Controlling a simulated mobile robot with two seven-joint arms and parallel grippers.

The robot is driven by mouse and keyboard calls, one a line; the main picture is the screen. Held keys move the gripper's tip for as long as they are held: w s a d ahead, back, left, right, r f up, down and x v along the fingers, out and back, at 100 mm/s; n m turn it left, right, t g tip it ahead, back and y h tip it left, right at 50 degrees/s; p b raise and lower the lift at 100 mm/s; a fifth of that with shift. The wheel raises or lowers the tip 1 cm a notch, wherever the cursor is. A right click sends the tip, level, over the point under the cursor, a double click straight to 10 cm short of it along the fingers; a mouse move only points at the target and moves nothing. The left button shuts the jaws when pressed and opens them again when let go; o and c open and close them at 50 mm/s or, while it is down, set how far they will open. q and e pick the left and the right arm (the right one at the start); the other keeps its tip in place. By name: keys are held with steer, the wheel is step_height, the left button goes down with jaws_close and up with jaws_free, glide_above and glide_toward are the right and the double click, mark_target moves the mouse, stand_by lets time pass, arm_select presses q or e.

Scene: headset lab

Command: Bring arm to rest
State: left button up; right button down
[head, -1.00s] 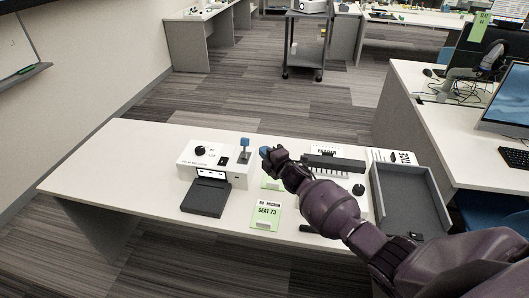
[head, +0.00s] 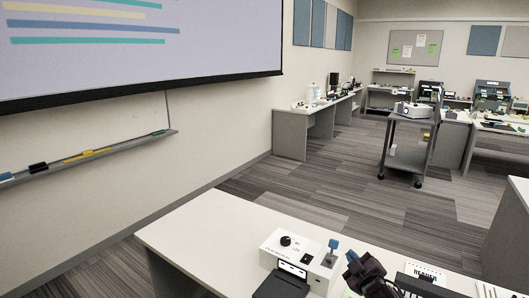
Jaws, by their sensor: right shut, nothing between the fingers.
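My right gripper (head: 352,262) shows at the bottom edge of the head view, over the white table (head: 208,226). It is shut and empty, just right of a white box (head: 305,257) with a black knob and a blue-topped lever (head: 333,245). I cannot tell whether the gripper touches the lever; a small gap seems to lie between them. Most of my right arm is cut off by the bottom of the picture. My left gripper is not in view.
A black device (head: 282,282) sits in front of the white box. A white reader box (head: 425,275) stands right of my gripper. The table's left part is bare. A grey cart (head: 408,145) stands on the open carpet beyond. A pen ledge (head: 90,156) runs along the left wall.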

steer(key=s+f+m+g, duration=0.1)
steer(key=s+f+m, duration=0.2)
steer(key=s, duration=0.9)
steer(key=s+d+f+m+g+h, duration=0.1)
steer(key=s+f, duration=0.5)
steer(key=s, duration=0.6)
steer(key=s+d+f+m+g+h, duration=0.1)
steer(key=s+f+m+g, duration=0.2)
steer(key=s, duration=0.8)
step_height(320, 180, down, 2)
steer(key=m, duration=0.2)
steer(key=shift+s+d+f+m, duration=0.2)
steer(key=shift+s+f+m, duration=0.05)
steer(key=shift+s+m, duration=0.15)
